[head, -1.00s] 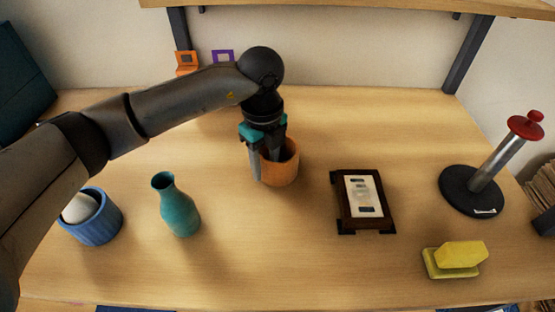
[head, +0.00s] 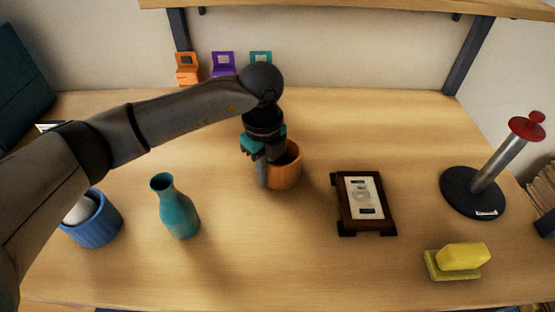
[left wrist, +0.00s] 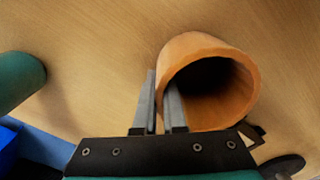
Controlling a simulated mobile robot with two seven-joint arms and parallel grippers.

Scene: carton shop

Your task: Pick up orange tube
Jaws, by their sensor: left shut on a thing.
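The orange tube (head: 286,177) is a round, open-topped, hollow piece upright near the middle of the table. My left gripper (head: 268,172) comes down over its left side and is shut on its wall, one finger outside and one inside. In the left wrist view the tube (left wrist: 245,88) shows its dark opening, and the gripper's two fingers (left wrist: 160,85) straddle the near-left part of its rim. I cannot tell any gap between the tube and the table. My right gripper is not in view.
A teal vase (head: 178,212) and a blue pot (head: 95,222) with a pale ball stand left. A dark framed plaque (head: 365,203), a yellow block (head: 461,256) on a dish and a red-topped post (head: 490,172) stand right. Small coloured holders (head: 223,64) line the back.

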